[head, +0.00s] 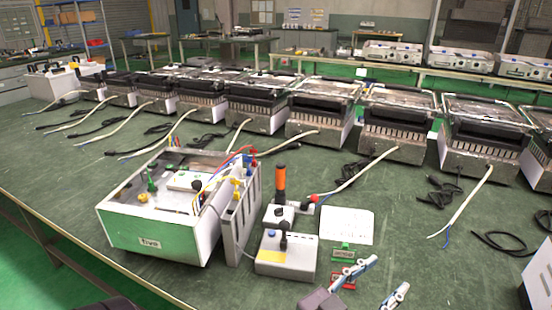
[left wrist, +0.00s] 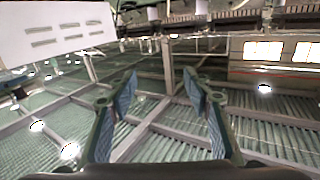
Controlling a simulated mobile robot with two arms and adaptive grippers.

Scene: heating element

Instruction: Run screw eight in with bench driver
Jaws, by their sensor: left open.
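An orange-handled driver (head: 281,182) stands upright in a small grey stand beside the open unit. A white-and-green unit (head: 160,230) with an open top sits on the bench; coloured wires and several posts show on it. I cannot make out which screw is number eight. My left gripper (head: 391,272) is at the lower right, with its two blue-padded fingers spread apart and nothing between them. It is to the right of the driver and apart from it. In the left wrist view the open fingers (left wrist: 160,74) show against the ceiling structure. My right gripper is not seen.
A grey box (head: 287,262) with a dark knob stands in front of the driver. Small green (head: 343,253) and red holders lie close to my left gripper. A white sheet (head: 346,226) lies behind them.

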